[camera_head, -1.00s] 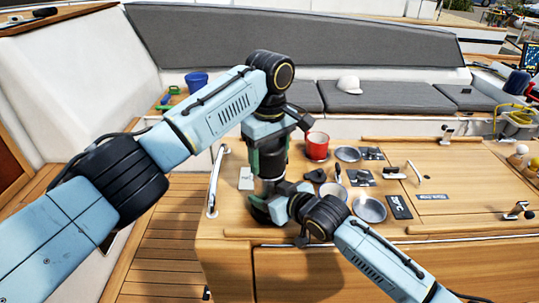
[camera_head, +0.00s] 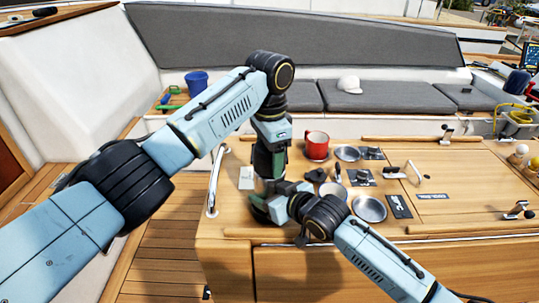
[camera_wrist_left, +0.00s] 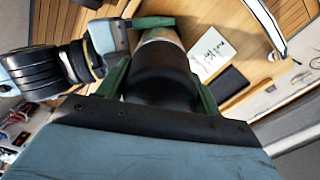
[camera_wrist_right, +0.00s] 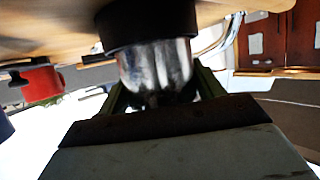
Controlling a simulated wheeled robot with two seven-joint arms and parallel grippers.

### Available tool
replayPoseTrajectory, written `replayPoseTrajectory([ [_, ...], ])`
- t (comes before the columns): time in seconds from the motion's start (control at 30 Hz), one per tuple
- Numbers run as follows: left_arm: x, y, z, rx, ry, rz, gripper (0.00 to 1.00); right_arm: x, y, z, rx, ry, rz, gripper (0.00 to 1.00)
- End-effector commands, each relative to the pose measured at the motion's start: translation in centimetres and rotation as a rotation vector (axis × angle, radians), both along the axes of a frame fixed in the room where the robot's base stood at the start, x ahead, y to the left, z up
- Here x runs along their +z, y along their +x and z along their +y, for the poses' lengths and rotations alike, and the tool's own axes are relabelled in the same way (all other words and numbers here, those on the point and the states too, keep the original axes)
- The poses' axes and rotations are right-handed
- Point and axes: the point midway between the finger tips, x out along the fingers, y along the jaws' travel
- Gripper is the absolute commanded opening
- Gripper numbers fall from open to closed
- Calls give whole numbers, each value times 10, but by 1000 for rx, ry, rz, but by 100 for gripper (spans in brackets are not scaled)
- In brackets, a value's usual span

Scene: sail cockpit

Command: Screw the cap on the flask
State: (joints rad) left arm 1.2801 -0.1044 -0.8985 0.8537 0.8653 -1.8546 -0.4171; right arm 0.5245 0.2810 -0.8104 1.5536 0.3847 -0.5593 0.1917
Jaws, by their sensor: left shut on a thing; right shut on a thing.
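The flask stands upright at the left end of the wooden table. Its steel body (camera_wrist_right: 158,65) sits between the fingers of my right gripper (camera_head: 270,188), which is shut on it from the side, low down. The flask's black base (camera_wrist_right: 150,22) shows in the upside-down right wrist view. My left gripper (camera_head: 269,160) points straight down above the flask and is shut on the black cap (camera_wrist_left: 163,75). In the left wrist view the cap lies in line with the flask's pale metal body (camera_wrist_left: 160,36). Whether the thread has caught is hidden.
A blue bucket (camera_head: 197,84) stands behind.

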Motion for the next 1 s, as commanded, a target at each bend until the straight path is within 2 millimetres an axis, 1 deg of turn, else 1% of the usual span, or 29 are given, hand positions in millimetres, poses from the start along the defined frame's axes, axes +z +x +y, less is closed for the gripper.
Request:
replayPoseTrajectory([
  [0.1,0,0,0,-223,0,1,38,-1,0,0,-1,-2,1,3],
  [1.0,-1,0,0,-1934,0,0,38,-1,0,0,-1,-2,1,3],
])
